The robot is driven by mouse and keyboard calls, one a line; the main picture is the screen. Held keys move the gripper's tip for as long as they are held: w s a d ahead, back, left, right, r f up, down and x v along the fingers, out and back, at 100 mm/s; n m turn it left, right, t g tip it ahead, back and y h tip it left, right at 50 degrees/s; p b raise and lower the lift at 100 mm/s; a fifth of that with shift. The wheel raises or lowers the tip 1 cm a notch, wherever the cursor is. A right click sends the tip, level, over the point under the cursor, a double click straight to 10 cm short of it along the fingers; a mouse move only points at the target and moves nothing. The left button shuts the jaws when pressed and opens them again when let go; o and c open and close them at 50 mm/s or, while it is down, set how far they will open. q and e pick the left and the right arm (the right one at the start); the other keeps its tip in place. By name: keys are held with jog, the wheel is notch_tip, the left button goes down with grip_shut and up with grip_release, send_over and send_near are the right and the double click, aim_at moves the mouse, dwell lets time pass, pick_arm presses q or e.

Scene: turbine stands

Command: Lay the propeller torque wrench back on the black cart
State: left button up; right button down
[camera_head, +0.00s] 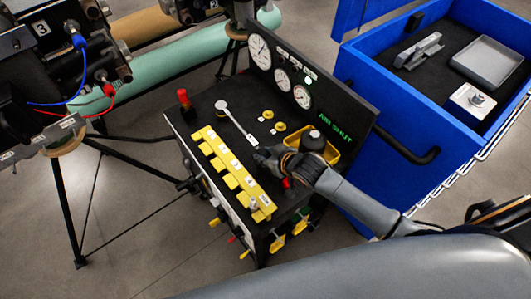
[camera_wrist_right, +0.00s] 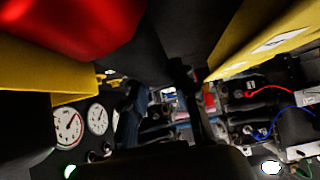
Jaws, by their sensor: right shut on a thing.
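The propeller torque wrench (camera_head: 238,124), a slim grey bar with a round head, shows in the head view over the top of the black cart (camera_head: 205,110). Its head points to the far left and its near end meets my right gripper (camera_head: 264,155). My right gripper is shut on that near end, low over the cart between the yellow rack and the yellow bin. I cannot tell whether the wrench touches the cart top. In the right wrist view the gripper's dark fingers (camera_wrist_right: 162,105) show, but the wrench cannot be made out. My left gripper is not in view.
A yellow numbered rack (camera_head: 228,170) runs along the cart's left edge. A gauge panel (camera_head: 300,85) reading AIR SHUT stands behind. A yellow bin (camera_head: 330,152) with a dark can sits right. A red-topped post (camera_head: 184,102) stands left. A blue cabinet (camera_head: 385,130) lies beyond.

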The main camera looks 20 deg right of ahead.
jog(key=shift+f, duration=0.55)
dwell(0.6)
jog(key=c, duration=1.1)
grip_release()
jog(key=shift+o, duration=0.6)
jog(key=shift+o, duration=0.9)
jog(key=shift+s+f+b, duration=0.1)
jog(key=shift+f+b, duration=0.15)
jog(key=shift+b, duration=0.05)
jog(key=shift+r, duration=0.1)
